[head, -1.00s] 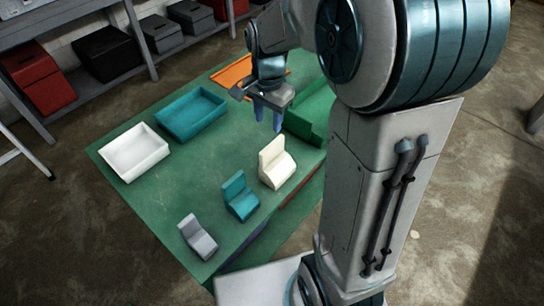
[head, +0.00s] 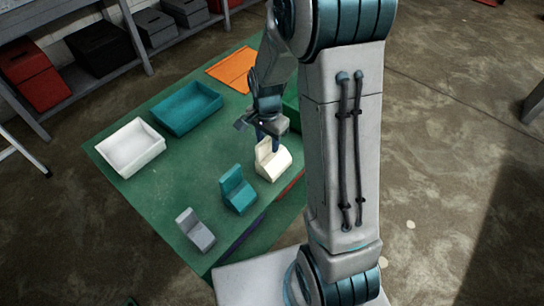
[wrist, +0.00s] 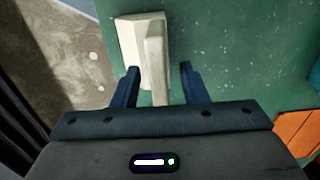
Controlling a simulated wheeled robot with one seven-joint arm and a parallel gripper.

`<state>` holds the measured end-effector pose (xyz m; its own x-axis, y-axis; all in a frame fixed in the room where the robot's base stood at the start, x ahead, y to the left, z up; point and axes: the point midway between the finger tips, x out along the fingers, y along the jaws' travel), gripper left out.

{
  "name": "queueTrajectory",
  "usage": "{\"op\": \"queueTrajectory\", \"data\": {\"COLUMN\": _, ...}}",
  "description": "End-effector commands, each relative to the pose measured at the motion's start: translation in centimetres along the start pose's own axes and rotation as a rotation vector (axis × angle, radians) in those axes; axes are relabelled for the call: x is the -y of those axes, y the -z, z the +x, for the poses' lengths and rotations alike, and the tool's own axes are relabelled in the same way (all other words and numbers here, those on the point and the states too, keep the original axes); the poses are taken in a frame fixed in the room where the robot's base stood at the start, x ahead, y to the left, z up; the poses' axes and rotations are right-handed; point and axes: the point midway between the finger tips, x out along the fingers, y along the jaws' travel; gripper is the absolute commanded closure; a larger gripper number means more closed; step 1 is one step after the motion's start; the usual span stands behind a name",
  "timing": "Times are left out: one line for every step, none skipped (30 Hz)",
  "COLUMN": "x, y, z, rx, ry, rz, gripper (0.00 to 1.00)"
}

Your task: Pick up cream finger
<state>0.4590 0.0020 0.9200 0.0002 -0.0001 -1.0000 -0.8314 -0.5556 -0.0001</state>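The cream finger (head: 273,162) is a cream block with a raised upright part, standing on the green table (head: 160,195) near its right edge. My gripper (head: 268,138) is above and right at it. In the wrist view, the cream finger (wrist: 146,40) lies ahead, its raised part reaching between the two dark blue fingers of my gripper (wrist: 158,84). The fingers are spread, with a gap on the right side of the raised part. I cannot tell whether either finger touches it.
A teal block (head: 238,190) and a grey block (head: 195,230) of similar shape stand in a row to the left. A white tray (head: 130,148), a teal tray (head: 187,108) and an orange panel (head: 232,70) are farther back. A green piece (head: 291,108) is partly hidden behind my arm.

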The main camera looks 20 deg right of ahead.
Motion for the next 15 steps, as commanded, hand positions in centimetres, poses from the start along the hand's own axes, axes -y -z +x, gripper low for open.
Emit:
{"op": "queueTrajectory", "data": {"x": -0.2, "y": 0.1, "z": 0.6, "rx": 0.003, "ry": -0.004, "rz": 0.001, "gripper": 0.60}}
{"op": "queueTrajectory", "data": {"x": -0.1, "y": 0.1, "z": 1.1, "rx": 0.003, "ry": -0.004, "rz": 0.001, "gripper": 0.60}}
{"op": "queueTrajectory", "data": {"x": -0.1, "y": 0.1, "z": 1.5, "rx": 0.003, "ry": -0.004, "rz": 0.001, "gripper": 0.60}}
{"op": "queueTrajectory", "data": {"x": -0.1, "y": 0.1, "z": 1.8, "rx": 0.002, "ry": -0.003, "rz": 0.000, "gripper": 0.60}}
{"op": "queueTrajectory", "data": {"x": -0.1, "y": 0.1, "z": 2.0, "rx": 0.002, "ry": -0.002, "rz": 0.000, "gripper": 0.60}}
{"op": "queueTrajectory", "data": {"x": -0.1, "y": 0.0, "z": 2.2, "rx": 0.002, "ry": -0.002, "rz": 0.000, "gripper": 0.60}}
{"op": "queueTrajectory", "data": {"x": -0.1, "y": 0.0, "z": 2.3, "rx": 0.002, "ry": -0.002, "rz": 0.000, "gripper": 0.60}}
{"op": "queueTrajectory", "data": {"x": -0.1, "y": 0.0, "z": 2.4, "rx": 0.001, "ry": -0.001, "rz": 0.000, "gripper": 0.60}}
{"op": "queueTrajectory", "data": {"x": -0.1, "y": 0.1, "z": 2.5, "rx": 0.001, "ry": -0.001, "rz": 0.000, "gripper": 0.60}}
{"op": "queueTrajectory", "data": {"x": -0.1, "y": 0.1, "z": 2.5, "rx": 0.001, "ry": 0.000, "rz": 0.000, "gripper": 0.60}}
{"op": "queueTrajectory", "data": {"x": -0.1, "y": 0.1, "z": 2.5, "rx": 0.000, "ry": 0.000, "rz": 0.000, "gripper": 0.60}}
{"op": "queueTrajectory", "data": {"x": -0.1, "y": 0.1, "z": 2.5, "rx": 0.000, "ry": 0.000, "rz": 0.000, "gripper": 0.60}}
{"op": "queueTrajectory", "data": {"x": -0.1, "y": 0.1, "z": 2.4, "rx": 0.000, "ry": 0.000, "rz": 0.000, "gripper": 0.60}}
{"op": "queueTrajectory", "data": {"x": -0.1, "y": 0.1, "z": 2.4, "rx": 0.000, "ry": 0.000, "rz": 0.000, "gripper": 0.60}}
{"op": "queueTrajectory", "data": {"x": -0.1, "y": 0.1, "z": 2.4, "rx": 0.000, "ry": 0.000, "rz": 0.000, "gripper": 0.68}}
